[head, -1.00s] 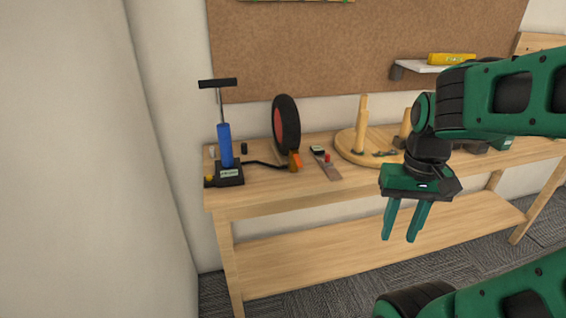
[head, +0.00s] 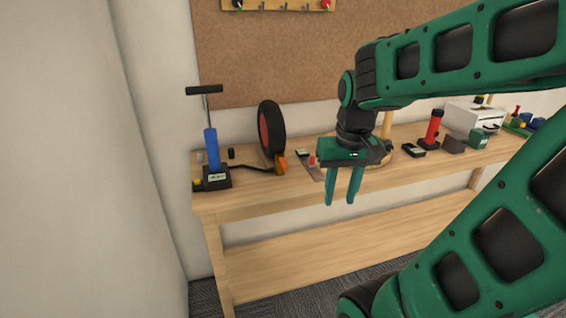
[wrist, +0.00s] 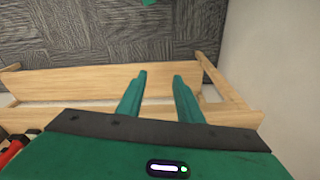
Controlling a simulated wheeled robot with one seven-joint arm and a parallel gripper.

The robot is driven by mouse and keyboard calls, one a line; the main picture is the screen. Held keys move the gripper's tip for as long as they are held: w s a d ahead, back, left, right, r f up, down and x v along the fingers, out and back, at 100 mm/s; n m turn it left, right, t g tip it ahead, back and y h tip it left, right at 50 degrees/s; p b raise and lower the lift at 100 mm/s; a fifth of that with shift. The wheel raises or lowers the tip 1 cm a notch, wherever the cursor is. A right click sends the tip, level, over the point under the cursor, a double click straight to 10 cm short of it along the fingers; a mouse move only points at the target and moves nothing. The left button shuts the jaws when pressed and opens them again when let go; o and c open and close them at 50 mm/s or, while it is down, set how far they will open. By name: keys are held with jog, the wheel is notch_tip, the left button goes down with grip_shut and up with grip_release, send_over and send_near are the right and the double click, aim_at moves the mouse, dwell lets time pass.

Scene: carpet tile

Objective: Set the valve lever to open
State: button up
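A blue hand pump (head: 212,150) with a black T-handle stands upright at the left end of the workbench. A black hose runs from its base to an orange piece (head: 281,163), possibly the valve lever, beside a black wheel with a red hub (head: 270,130). The piece is too small to tell its setting. My gripper (head: 340,200) points down in front of the bench's front edge, right of the orange piece and apart from it. Its two fingers are spread with nothing between them. The fingers also show in the wrist view (wrist: 160,78).
The workbench (head: 240,202) has a lower shelf (head: 310,252). A flat strip with a red part (head: 311,162) lies behind my gripper. A red cylinder (head: 433,128) and small boxes stand farther right. A wall (head: 80,160) closes the left side. A pegboard-like panel (head: 270,60) is behind.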

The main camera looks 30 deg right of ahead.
aim_at(285, 165)
jog(key=w+d+r+n+t, duration=0.1)
jog(key=w+r+t, duration=0.1)
jog(key=w, duration=0.9)
jog(key=w+d+r+n+t, duration=0.1)
jog(key=w+r, duration=0.1)
jog(key=w, duration=0.9)
jog(key=shift+h, duration=0.3)
jog(key=x, duration=0.7)
jog(key=w+x, duration=0.1)
jog(key=x, duration=0.2)
jog(key=shift+a, duration=0.1)
grip_shut()
